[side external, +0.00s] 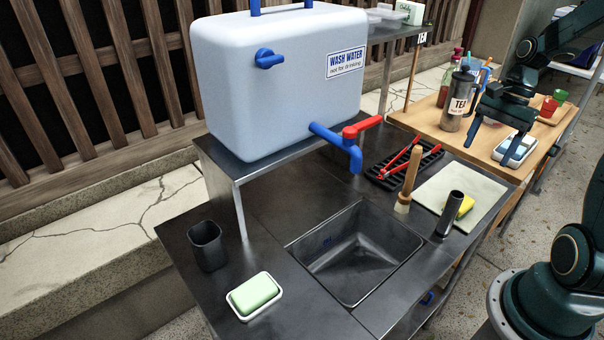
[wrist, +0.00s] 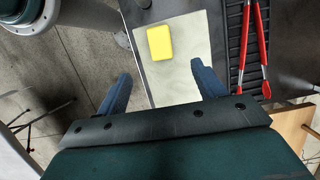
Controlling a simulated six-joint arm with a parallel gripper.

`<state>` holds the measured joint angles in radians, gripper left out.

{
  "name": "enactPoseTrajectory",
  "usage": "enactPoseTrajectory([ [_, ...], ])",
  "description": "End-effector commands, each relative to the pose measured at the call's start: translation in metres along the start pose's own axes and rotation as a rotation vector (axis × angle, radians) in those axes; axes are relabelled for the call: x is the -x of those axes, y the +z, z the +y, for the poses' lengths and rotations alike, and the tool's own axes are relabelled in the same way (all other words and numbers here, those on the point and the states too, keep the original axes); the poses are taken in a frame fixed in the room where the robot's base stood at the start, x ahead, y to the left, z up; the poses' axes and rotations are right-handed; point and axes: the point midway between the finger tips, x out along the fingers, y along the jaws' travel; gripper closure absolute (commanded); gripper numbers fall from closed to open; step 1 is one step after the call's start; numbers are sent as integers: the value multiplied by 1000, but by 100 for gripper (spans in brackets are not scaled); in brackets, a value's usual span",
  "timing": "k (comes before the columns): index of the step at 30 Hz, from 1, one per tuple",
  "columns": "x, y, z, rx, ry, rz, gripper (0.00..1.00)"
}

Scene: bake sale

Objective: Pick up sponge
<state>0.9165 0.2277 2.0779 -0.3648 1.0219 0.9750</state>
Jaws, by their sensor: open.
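The yellow sponge (wrist: 160,43) lies flat on a pale mat (wrist: 182,80) in the wrist view, ahead of my gripper (wrist: 160,72) and roughly in line with the gap between its blue fingers. The fingers are open with nothing between them. In the side view the sponge (side external: 467,207) shows at the mat's near edge, partly hidden behind an upright metal cylinder (side external: 450,214). My gripper (side external: 497,140) hangs above and beyond the mat there, clear of the sponge.
A black rack (side external: 425,160) with red tongs (side external: 398,160) lies beside the mat. A wooden-handled brush (side external: 409,178) stands near the sink (side external: 350,262). A blue-tapped water tank (side external: 270,80) stands behind.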

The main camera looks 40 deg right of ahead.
Motion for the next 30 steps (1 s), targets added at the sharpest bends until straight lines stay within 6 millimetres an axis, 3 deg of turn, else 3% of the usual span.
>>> enactPoseTrajectory([
  [14,-12,-7,2,-40,2,-17,31],
  [30,-82,-6,2,-38,3,-18,31],
])
